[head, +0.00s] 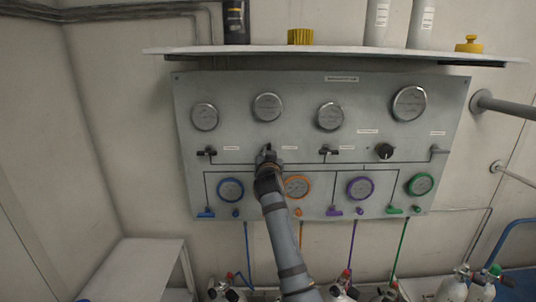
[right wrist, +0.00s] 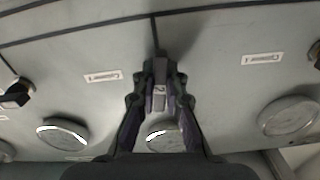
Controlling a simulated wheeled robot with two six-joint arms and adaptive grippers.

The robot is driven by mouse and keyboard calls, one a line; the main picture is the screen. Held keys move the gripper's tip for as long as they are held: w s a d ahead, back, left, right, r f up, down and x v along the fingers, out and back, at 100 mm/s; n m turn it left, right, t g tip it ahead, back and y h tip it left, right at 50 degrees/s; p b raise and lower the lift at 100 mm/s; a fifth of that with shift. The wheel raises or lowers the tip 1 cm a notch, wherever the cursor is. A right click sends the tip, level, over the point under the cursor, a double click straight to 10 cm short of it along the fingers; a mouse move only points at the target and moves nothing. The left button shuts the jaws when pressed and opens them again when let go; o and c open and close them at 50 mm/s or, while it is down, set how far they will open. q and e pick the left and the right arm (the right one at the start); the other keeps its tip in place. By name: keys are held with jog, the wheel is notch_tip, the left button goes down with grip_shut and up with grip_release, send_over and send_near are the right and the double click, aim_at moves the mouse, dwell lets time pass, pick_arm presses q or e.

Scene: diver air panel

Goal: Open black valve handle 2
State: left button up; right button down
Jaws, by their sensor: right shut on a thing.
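The grey air panel (head: 290,88) on the wall carries a row of black valve handles. My right gripper (head: 267,157) is at the panel, below the second gauge, and covers most of this handle in the head view. In the right wrist view the gripper (right wrist: 160,95) is shut on the handle, one finger on each side. My left gripper is not in view.
Neighbouring black handles (head: 207,151) (head: 329,152) and a black knob (head: 384,151) sit in the same row. Gauges (head: 267,107) are above, coloured gauges (head: 360,188) below. A shelf (head: 330,53) juts out above. A white bench (head: 135,262) stands low left.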

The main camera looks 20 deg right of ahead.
dwell(0.3)
jog(key=c, duration=1.4)
grip_release()
